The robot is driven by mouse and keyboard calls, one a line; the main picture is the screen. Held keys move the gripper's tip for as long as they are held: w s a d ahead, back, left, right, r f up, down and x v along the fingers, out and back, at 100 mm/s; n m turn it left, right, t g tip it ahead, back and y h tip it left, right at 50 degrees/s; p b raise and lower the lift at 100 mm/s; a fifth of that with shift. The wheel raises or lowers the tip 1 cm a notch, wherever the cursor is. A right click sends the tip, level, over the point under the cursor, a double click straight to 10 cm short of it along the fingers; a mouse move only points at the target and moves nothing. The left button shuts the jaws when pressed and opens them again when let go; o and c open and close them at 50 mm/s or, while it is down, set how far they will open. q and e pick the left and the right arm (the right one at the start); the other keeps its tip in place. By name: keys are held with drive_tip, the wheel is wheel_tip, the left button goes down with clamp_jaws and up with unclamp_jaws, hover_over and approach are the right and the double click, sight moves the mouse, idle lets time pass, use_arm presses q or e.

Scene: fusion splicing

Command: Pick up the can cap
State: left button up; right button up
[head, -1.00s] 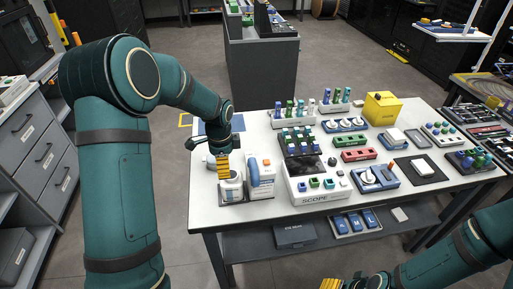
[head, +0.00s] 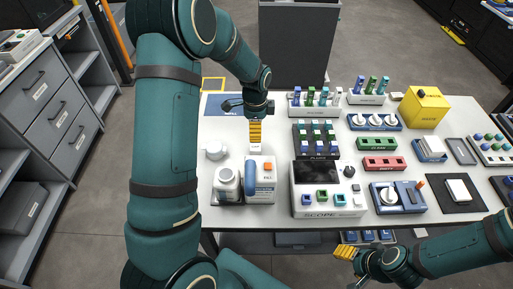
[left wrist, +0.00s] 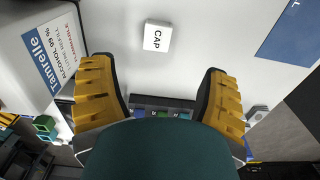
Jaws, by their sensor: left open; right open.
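A small white square piece marked CAP (left wrist: 157,36) lies on the white tabletop in the left wrist view. It is ahead of and between my left fingers, with clear table around it. A white can (head: 227,182) stands on a grey base to the lower left. My right gripper (head: 338,251) is open in front of the table's front edge.
A white alcohol box with a blue part (head: 262,182) stands beside the can; it also shows in the left wrist view (left wrist: 30,45). A scope (head: 325,185) and several racks fill the right. A blue mat (head: 222,104) lies behind.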

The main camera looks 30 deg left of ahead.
use_arm(q)
hover_over(255, 147)
drive_tip(key=f, duration=0.4)
drive_tip(key=shift+w+a+f, duration=0.1)
drive_tip(key=shift+w+f, duration=0.05)
drive_tip(key=shift+w, duration=0.2)
drive_tip(key=f, duration=0.1)
drive_tip(key=f+b, duration=0.1)
drive_tip(key=f, duration=0.2)
drive_tip(key=shift+s+f+b, duration=0.25)
drive_tip(key=shift+s+b, duration=0.05)
drive_tip(key=shift+b, duration=0.05)
drive_tip(key=shift+f, duration=0.4)
drive_tip(key=shift+r, duration=0.1)
drive_tip(key=c, duration=0.9)
